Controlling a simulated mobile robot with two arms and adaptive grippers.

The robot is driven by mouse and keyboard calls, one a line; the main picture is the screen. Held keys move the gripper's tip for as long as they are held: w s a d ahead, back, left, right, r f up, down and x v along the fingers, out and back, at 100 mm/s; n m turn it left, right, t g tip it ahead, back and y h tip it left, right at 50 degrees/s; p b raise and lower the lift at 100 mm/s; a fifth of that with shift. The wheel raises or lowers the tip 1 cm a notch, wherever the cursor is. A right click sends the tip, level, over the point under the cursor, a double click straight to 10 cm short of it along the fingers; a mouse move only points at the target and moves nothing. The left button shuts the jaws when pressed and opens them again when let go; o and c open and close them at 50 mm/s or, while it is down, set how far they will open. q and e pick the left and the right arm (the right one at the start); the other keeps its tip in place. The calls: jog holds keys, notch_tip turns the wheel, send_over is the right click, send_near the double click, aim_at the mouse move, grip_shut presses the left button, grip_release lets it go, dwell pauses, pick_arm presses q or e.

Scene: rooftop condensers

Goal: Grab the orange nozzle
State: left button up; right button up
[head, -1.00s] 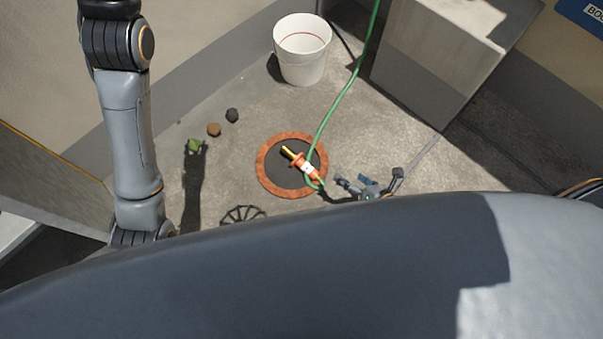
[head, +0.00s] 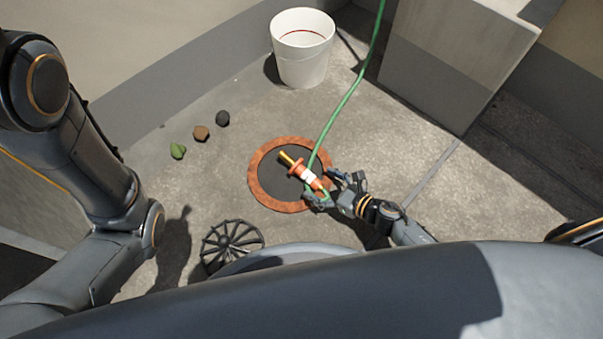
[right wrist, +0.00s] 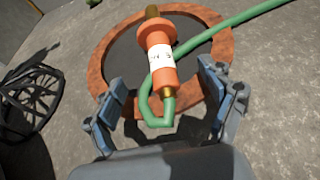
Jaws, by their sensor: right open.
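The orange nozzle (head: 305,173) has a brass tip and a white label band, and a green hose (head: 342,108) bends around from its lower end. It lies over a dark round surface with an orange-brown ring (head: 262,188) on the floor. My right gripper (head: 325,188) is at the nozzle's hose end. In the right wrist view the nozzle (right wrist: 160,55) points away from me, and its hose end is between the open fingers of my gripper (right wrist: 165,105), touching neither. My left gripper is not in view; only my left arm shows.
A black spoked grate (head: 232,243) lies left of the ring. A white bucket (head: 303,60) stands at the back. Green, brown and dark lumps (head: 201,133) lie on the floor to the left. A grey block (head: 450,75) stands back right. Floor around the ring is mostly clear.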

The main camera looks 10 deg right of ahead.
aim_at(310, 176)
jog(key=b+x, duration=0.1)
jog(key=x, duration=0.3)
jog(key=b+x, duration=0.1)
jog(key=x, duration=0.2)
jog(key=shift+w+r+b, duration=0.15)
jog(key=shift+r+b, duration=0.1)
jog(key=shift+b, duration=0.1)
jog(key=c, duration=1.4)
jog(key=shift+o, duration=0.2)
jog(key=shift+r, duration=0.15)
